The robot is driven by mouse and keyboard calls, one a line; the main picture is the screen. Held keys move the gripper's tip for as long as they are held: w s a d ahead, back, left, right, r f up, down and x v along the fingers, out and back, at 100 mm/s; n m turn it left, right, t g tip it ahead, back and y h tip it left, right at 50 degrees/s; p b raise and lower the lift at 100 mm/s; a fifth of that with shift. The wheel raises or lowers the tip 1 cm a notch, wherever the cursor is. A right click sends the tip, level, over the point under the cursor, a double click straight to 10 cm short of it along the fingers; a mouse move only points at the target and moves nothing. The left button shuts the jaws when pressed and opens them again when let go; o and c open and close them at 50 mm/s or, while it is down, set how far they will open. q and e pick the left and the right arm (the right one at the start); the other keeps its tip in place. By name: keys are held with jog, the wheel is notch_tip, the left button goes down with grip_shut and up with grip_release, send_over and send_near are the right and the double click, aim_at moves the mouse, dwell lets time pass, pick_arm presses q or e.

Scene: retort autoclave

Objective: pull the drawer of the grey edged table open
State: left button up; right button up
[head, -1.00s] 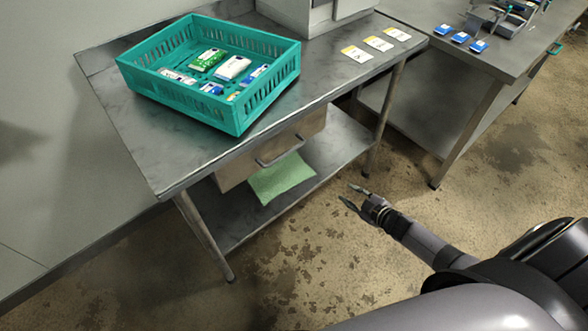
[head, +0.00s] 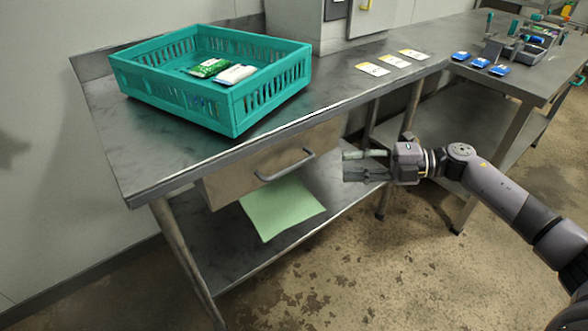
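The grey edged table (head: 110,130) stands at the left, with a metal top and a lower shelf. Its drawer (head: 228,183) sits under the top and looks shut. The drawer has a grey bar handle (head: 287,168) on its front. My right gripper (head: 345,166) is to the right of the handle, apart from it, with its fingers pointing left toward it. The fingers are spread with a gap between them and nothing held. My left gripper is not in view.
A teal crate (head: 235,115) with packets stands on the tabletop. A green cloth (head: 282,208) lies on the lower shelf (head: 235,262). Several cards (head: 373,69) lie near the top's right end. Another table (head: 500,85) stands at the right. The floor in front is clear.

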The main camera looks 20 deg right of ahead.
aim_at(296, 167)
jog(key=x, duration=1.4)
jog(key=shift+w, duration=0.1)
grip_shut()
